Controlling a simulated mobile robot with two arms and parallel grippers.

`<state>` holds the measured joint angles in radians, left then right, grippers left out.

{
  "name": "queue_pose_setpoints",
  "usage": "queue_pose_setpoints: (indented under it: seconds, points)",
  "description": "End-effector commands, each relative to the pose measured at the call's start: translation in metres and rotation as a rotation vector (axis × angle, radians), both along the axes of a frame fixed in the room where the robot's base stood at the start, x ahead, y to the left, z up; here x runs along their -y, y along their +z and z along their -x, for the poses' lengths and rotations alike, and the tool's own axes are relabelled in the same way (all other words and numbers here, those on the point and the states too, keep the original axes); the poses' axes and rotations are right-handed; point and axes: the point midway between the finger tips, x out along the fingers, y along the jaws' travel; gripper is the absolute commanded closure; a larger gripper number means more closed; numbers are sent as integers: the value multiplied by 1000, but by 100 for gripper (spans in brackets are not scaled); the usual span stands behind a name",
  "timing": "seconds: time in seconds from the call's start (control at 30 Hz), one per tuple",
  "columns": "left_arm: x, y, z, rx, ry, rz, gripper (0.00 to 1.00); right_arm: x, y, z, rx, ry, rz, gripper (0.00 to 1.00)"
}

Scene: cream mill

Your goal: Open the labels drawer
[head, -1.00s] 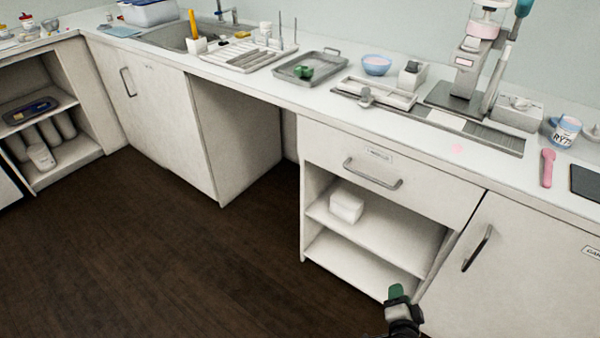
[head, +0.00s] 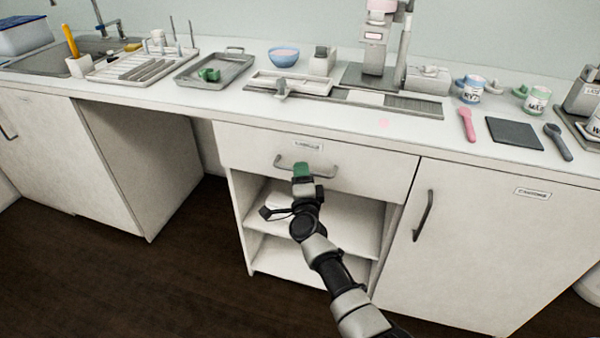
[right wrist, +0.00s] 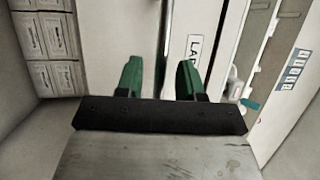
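The labels drawer (head: 370,172) is the pale front under the counter with a small printed label (head: 307,146); it looks shut. Its grey bar handle (head: 322,176) runs across the front. My right gripper (head: 302,170), with green fingertips, is at the handle's left-middle part and hides some of it. My left gripper is not in view.
Open shelves (head: 350,225) lie below the drawer, partly behind my arm. A cupboard door with a dark handle (head: 423,216) is to the right. The counter (head: 340,118) above carries a tray (head: 214,70), bowl (head: 284,58) and mugs. Dark floor (head: 130,280) is free at left.

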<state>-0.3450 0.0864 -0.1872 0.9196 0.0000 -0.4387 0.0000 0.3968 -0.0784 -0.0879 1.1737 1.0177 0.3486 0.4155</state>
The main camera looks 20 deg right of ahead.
Motion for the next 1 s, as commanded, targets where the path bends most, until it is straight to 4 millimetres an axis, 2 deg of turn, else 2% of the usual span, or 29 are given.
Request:
queue_pose_setpoints:
  seconds: [0.2, 0.47, 0.7, 1.0]
  points:
    - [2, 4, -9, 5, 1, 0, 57, 3, 2, -15, 0, 0, 2, 63]
    - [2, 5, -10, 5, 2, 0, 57, 3, 2, -15, -1, 0, 2, 63]
    - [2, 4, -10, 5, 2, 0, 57, 3, 2, -15, -1, 0, 2, 99]
    - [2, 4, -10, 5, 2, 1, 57, 4, 2, -15, -1, 1, 2, 100]
